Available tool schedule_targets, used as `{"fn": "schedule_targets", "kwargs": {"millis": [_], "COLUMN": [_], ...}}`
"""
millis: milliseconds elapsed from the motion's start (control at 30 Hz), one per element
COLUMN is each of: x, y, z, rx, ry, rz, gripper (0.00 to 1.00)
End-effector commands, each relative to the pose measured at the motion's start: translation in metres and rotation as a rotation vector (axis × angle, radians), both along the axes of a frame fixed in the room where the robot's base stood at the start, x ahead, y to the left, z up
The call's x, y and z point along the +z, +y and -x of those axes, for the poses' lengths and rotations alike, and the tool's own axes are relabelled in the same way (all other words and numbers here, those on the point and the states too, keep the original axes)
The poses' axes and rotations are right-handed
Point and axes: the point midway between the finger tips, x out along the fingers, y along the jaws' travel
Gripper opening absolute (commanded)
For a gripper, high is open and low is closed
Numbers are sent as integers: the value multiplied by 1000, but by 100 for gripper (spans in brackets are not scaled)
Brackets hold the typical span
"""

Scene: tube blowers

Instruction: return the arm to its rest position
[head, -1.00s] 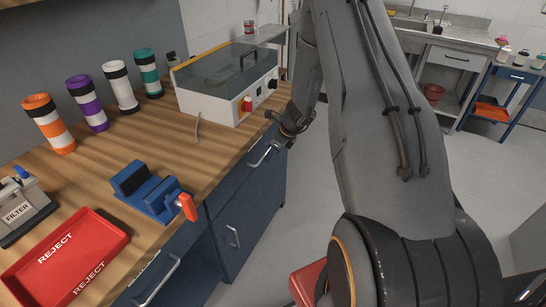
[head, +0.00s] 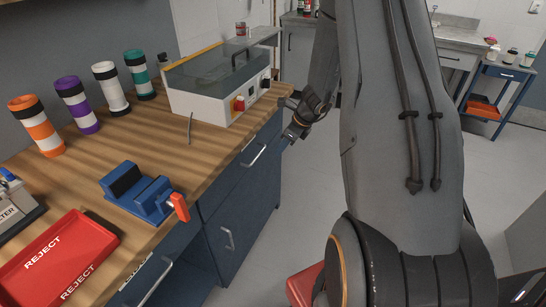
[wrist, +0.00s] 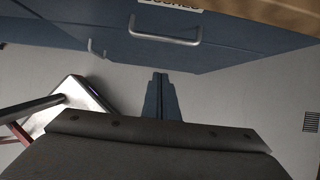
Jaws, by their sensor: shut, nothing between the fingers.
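My arm stands at the right of the workbench in the head view, its upper link large in front of the camera. My gripper (head: 292,134) hangs beside the bench front, near the blue drawers and to the right of the white machine. In the wrist view my gripper (wrist: 160,76) shows its two fingers together, with nothing between them. Below the fingers is a dark grey part of my own arm.
The workbench (head: 215,150) holds a white machine (head: 210,105) with a clear lid, several banded tubes, a blue clamp (head: 140,195) and a red REJECT tray (head: 105,245). Blue drawers (head: 245,190) are close to my gripper. A blue cart (head: 500,80) stands far right; floor between is clear.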

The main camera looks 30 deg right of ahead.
Motion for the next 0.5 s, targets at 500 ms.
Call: {"fn": "schedule_targets", "kwargs": {"millis": [500], "x": [31], "y": [-6], "z": [12], "rx": [12], "ry": [0], "rz": [3], "gripper": [0]}}
